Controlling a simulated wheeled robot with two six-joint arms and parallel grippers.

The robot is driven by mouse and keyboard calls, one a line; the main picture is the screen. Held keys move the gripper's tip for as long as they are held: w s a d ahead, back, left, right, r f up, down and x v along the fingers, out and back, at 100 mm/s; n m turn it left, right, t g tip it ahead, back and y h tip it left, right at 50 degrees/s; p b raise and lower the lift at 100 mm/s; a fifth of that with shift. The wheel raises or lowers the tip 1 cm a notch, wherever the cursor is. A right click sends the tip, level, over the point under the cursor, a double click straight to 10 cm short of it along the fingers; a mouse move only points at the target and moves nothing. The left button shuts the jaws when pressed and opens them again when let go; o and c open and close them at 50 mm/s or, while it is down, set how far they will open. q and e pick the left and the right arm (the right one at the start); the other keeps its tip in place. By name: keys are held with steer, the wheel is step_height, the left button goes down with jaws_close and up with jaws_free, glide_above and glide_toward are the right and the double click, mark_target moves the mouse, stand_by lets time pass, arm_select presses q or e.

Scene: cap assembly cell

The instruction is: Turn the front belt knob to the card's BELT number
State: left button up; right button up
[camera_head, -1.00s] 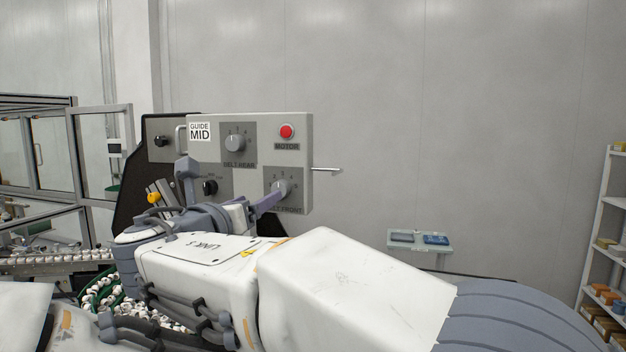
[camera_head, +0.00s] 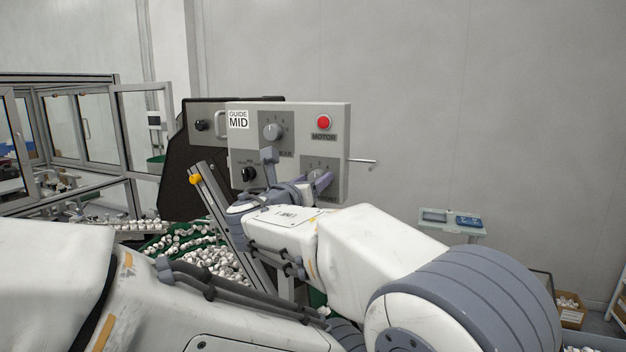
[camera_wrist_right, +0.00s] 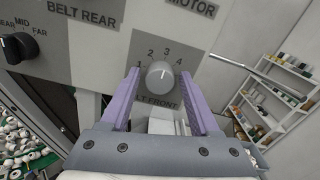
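The front belt knob (camera_wrist_right: 160,75) is a round grey dial under numbers 1 to 4 on the control panel (camera_head: 338,130). Its white mark points up and slightly right, roughly toward 3. My right gripper (camera_wrist_right: 159,88) is open, with one purple finger on each side of the knob. I see no clear contact. In the head view, my right gripper (camera_head: 318,182) partly covers the front knob (camera_head: 315,170). A white card (camera_head: 238,120) on the panel reads GUIDE MID. No BELT number is readable. My left gripper is out of view.
The rear belt knob (camera_head: 273,131), a red motor button (camera_head: 323,122) and a black guide knob (camera_head: 248,174) share the panel. A metal rod (camera_head: 362,161) sticks out right of it. White caps (camera_head: 205,250) lie in a green bin below.

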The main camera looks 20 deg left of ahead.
jaws_close()
steer(key=shift+d+m+b, duration=0.1)
steer(key=shift+m+b, duration=3.7)
steer(key=shift+b, duration=0.2)
steer(key=shift+o, duration=2.1)
jaws_free()
